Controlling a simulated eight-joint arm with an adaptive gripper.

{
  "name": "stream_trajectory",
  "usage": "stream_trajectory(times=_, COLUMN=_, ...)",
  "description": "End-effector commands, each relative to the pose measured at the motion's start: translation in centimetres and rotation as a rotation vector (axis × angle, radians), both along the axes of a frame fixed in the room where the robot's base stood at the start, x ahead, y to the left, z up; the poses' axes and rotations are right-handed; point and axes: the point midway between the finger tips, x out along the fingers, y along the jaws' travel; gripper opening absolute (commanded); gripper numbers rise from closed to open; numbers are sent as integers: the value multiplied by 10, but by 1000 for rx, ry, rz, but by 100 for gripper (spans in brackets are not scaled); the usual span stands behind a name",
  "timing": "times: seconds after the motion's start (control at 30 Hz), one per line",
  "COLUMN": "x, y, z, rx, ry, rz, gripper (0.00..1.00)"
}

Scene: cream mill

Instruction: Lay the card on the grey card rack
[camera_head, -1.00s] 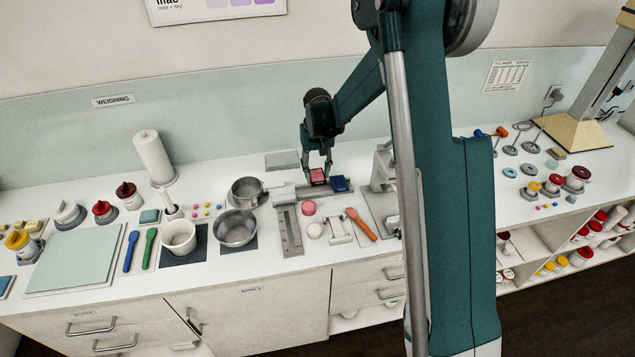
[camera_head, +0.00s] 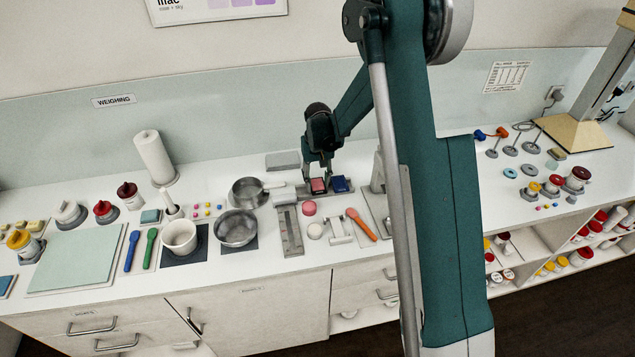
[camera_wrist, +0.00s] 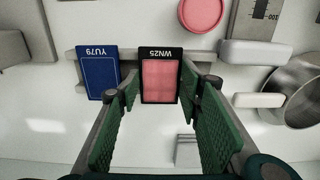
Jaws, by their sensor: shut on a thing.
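The card (camera_wrist: 160,82) is pink with a black frame and the label WN25. It also shows in the head view (camera_head: 318,185). My gripper (camera_wrist: 159,95) is shut on it, with a green-padded finger at each side. The grey card rack (camera_head: 350,187) is a low bar on the counter, and part of it shows in the wrist view (camera_wrist: 78,55). The card is over the rack beside a blue card (camera_wrist: 99,74) labelled YU79, with a small gap between them. I cannot tell whether the held card touches the rack.
A pan (camera_head: 247,192) is left of the rack, and a grey scale-marked block (camera_head: 290,230) is in front. A pink disc (camera_head: 309,208) and an orange-handled tool (camera_head: 361,225) lie nearby. A grey slab (camera_head: 282,160) is behind. Some counter behind the rack is clear.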

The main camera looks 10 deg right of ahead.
Motion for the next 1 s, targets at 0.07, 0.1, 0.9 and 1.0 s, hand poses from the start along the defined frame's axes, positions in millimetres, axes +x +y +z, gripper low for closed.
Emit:
stream_trajectory(times=0.07, x=0, y=0, z=-3, rx=0, ry=0, rz=0, gripper=26)
stream_trajectory(times=0.1, x=0, y=0, z=-3, rx=0, ry=0, rz=0, gripper=26)
stream_trajectory(times=0.9, x=0, y=0, z=-6, rx=0, ry=0, rz=0, gripper=51)
stream_trajectory(times=1.0, x=0, y=0, z=-6, rx=0, ry=0, rz=0, gripper=51)
